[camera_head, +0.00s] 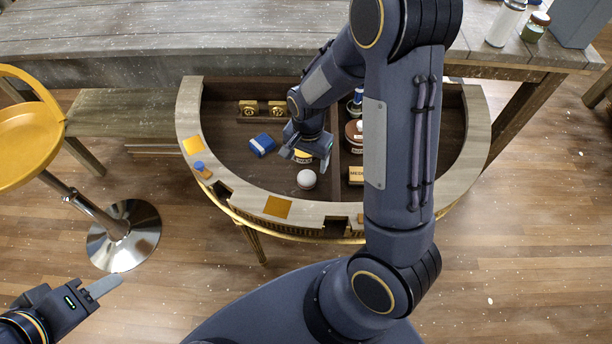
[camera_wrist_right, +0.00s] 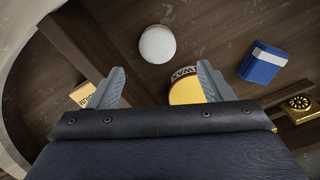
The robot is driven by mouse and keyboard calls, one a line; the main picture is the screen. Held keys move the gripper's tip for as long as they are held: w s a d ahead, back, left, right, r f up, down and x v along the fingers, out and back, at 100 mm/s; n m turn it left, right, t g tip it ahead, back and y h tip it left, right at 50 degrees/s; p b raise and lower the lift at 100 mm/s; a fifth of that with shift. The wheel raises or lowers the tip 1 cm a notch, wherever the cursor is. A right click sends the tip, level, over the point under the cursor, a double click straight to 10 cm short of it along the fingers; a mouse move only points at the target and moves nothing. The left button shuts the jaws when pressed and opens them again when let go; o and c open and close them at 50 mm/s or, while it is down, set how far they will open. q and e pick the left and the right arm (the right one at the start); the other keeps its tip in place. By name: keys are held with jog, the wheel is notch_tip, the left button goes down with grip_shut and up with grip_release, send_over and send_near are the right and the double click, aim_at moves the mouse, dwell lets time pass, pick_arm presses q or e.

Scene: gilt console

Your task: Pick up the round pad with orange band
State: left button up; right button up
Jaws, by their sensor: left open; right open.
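A round white thing (camera_head: 307,179) lies on the dark console floor in front of my right gripper; it also shows in the right wrist view (camera_wrist_right: 157,44), beyond the fingertips. I see no orange band on it and cannot tell whether it is the pad. A brown round thing with a reddish rim (camera_head: 354,133) stands behind the divider, partly hidden by my arm. My right gripper (camera_head: 308,154) is open and empty above the console floor, its fingers spread in the wrist view (camera_wrist_right: 160,86). My left gripper (camera_head: 93,293) is open at the lower left, away from the console.
A yellow-topped labelled tin (camera_wrist_right: 186,88) lies close by the right finger in the wrist view. A blue-and-white block (camera_head: 262,145) and gold blocks (camera_head: 262,108) lie nearby. A small labelled box (camera_head: 356,175) is past the divider. The curved console rim (camera_head: 240,203) surrounds the space.

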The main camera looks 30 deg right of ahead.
aim_at(308, 176)
notch_tip(308, 176, down, 8)
jog(key=shift+s+f+p, duration=0.1)
jog(key=shift+p, duration=0.35)
jog(key=c, duration=1)
notch_tip(308, 176, up, 10)
jog(key=shift+r, duration=0.1)
jog(key=o, duration=0.3)
jog(key=shift+c, duration=1.3)
